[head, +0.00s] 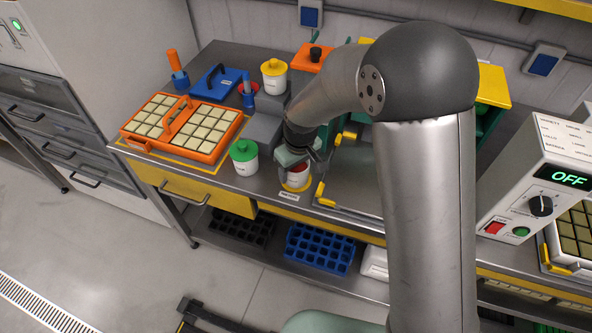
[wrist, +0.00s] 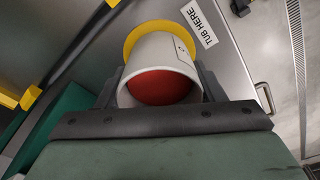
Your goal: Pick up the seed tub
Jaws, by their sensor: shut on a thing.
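The seed tub is a white cylinder with red at its near end, in the wrist view (wrist: 168,53). My gripper (wrist: 163,72) has one dark finger on each side of it and is shut on it. In the head view the tub (head: 298,174) is partly hidden by my gripper (head: 297,165). It is over a round yellow mark (head: 296,187) near the bench's front edge; I cannot tell whether its base touches. A label in the wrist view reads "TUB HERE" (wrist: 199,23) beside the yellow mark (wrist: 131,40).
A green-lidded tub (head: 243,160) stands close to the left of my gripper. A yellow-lidded tub (head: 274,80) stands on a grey step behind. An orange tray of pale blocks (head: 227,139) lies farther left. A metal plate with yellow corners (head: 350,190) is just right.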

